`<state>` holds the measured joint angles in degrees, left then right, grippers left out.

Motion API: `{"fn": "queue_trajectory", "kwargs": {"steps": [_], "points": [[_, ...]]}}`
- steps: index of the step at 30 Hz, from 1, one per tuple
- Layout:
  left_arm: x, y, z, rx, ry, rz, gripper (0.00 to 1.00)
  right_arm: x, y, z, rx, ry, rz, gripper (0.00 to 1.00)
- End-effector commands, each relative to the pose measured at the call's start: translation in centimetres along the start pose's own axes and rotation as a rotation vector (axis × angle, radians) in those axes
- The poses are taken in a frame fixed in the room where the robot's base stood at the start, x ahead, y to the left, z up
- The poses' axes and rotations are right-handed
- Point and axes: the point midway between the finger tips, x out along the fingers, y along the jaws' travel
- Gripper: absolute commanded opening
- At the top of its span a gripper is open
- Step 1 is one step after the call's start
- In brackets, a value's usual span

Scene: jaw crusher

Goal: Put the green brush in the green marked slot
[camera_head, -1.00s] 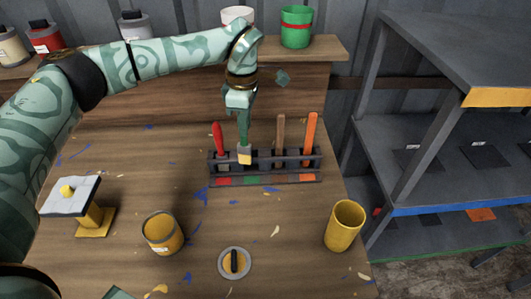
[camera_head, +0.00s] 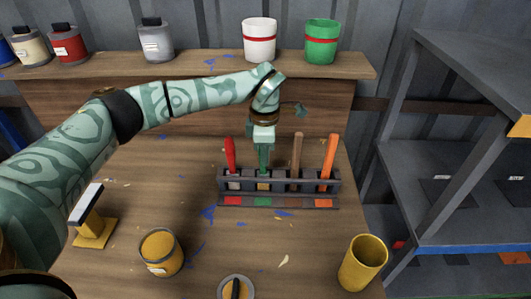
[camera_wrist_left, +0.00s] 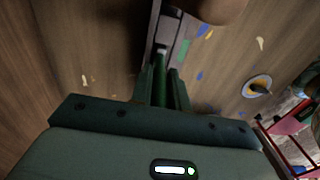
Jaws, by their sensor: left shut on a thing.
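My left gripper (camera_head: 263,147) is shut on the handle of the green brush (camera_head: 263,160) and points straight down over the dark brush rack (camera_head: 279,184). The brush is upright, its pale bristle end level with the rack's second slot from the left, right behind the green mark (camera_head: 263,202). It looks to be inside that slot, but I cannot tell how deep. In the left wrist view the green handle (camera_wrist_left: 161,90) sits between the two fingers, and the green mark (camera_wrist_left: 183,52) shows just beyond. My right gripper is not in view.
A red brush (camera_head: 231,155) stands close on the left, a brown one (camera_head: 296,150) and an orange one (camera_head: 330,155) on the right. A yellow cup (camera_head: 362,264), an open paint can (camera_head: 160,252) and a yellow stand (camera_head: 94,232) are nearer. Bare table lies in front of the rack.

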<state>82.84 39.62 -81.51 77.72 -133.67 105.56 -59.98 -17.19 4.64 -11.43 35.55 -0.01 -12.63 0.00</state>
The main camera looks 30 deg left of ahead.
Motion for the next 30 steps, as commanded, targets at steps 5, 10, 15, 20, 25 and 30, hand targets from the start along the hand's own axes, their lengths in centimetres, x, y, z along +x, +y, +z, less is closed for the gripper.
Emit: {"fn": "queue_trajectory", "kwargs": {"steps": [5, 10, 15, 20, 25, 30], "points": [[0.2, 0.0, 0.0, 0.001, 0.001, 0.0, 0.0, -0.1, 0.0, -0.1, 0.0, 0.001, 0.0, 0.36], [0.1, 0.0, 0.0, 0.001, 0.001, 0.0, 0.39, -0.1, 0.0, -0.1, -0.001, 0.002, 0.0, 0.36], [0.1, 0.0, 0.0, 0.001, 0.0, 0.0, 0.39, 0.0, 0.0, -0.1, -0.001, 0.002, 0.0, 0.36], [-1.2, 0.1, 0.0, 0.001, -0.001, 0.004, 0.39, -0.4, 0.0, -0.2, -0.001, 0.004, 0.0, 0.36], [-5.2, 0.1, 0.0, 0.0, -0.002, 0.008, 0.39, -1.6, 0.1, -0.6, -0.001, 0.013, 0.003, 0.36], [-9.1, 0.1, 0.0, 0.0, -0.001, 0.006, 0.39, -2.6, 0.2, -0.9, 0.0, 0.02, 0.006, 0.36]]}}
